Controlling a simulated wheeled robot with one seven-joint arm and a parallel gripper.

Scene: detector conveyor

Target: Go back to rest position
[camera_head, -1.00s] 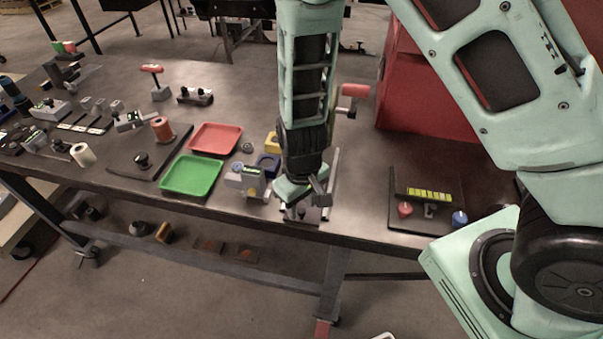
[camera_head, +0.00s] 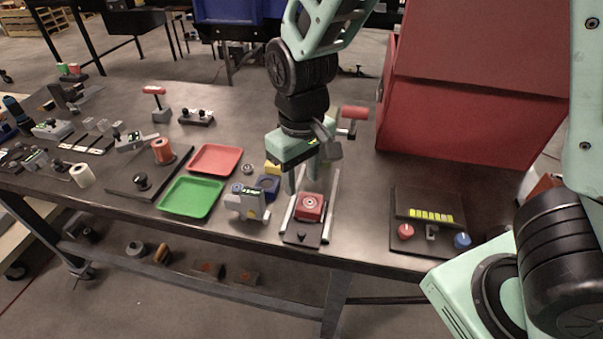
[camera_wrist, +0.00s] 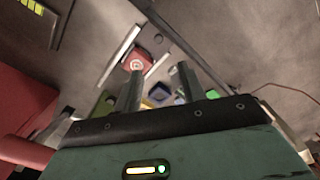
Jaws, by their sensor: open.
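My gripper (camera_head: 302,178) is above the workbench, near the far end of a small rail fixture, pointing down. In the wrist view its two fingers (camera_wrist: 158,88) are spread, and I see nothing held between them. The rail fixture (camera_head: 327,215) has two light rails and a dark front plate with a knob. A red block (camera_head: 310,207) with a round mark on top sits between the rails. The red block also shows in the wrist view (camera_wrist: 137,62), beyond the left fingertip and apart from it.
A green tray (camera_head: 191,197) and a red tray (camera_head: 216,159) lie left of the gripper. A grey device (camera_head: 245,201) stands beside the rails. A large red box (camera_head: 465,95) rises at the right, behind a control panel (camera_head: 428,238) with red and blue knobs. A red-handled lever (camera_head: 353,113) stands behind.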

